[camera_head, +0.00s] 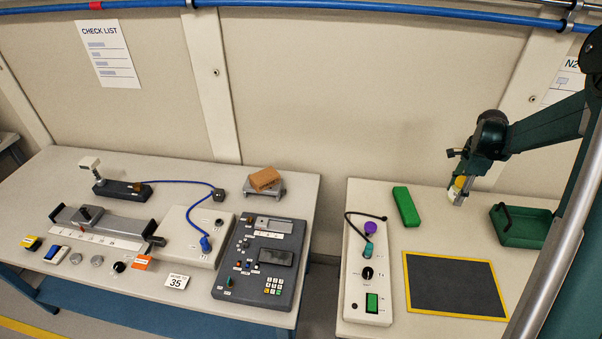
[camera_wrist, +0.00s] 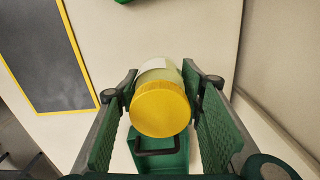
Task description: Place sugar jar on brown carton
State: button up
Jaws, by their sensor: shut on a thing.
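The sugar jar, a pale jar with a yellow lid (camera_wrist: 160,109), is between the two green pads of my gripper (camera_wrist: 160,82) in the wrist view. My gripper is shut on it, lid toward the wrist camera. In the head view my gripper (camera_head: 461,192) holds the jar (camera_head: 454,190) over the back of the right table; I cannot tell whether its base touches the table. The brown carton (camera_head: 265,177) sits on a small grey stand at the back right of the left table, far left of my gripper.
A green tray with a handle (camera_head: 524,229) lies right of my gripper, and a green block (camera_head: 406,206) left of it. A yellow-edged dark mat (camera_head: 455,286) lies in front. A white control box (camera_head: 368,275) stands at the table's left. A gap separates the two tables.

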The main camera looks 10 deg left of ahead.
jog(key=w+a+r+n+p, duration=0.1)
jog(key=w+a, duration=0.2)
jog(key=a, duration=0.6)
jog(key=w+a+r+n+p, duration=0.15)
jog(key=w+a, duration=0.25)
jog(key=a, duration=0.4)
notch_tip(320, 180, up, 7)
jog(key=n+p, duration=0.6)
jog(key=n, duration=0.2)
send_over(264, 175)
jog(key=shift+f, duration=0.1)
jog(key=shift+f, duration=3.1)
jog(key=shift+w+f, duration=0.1)
jog(key=shift+f, duration=1.8)
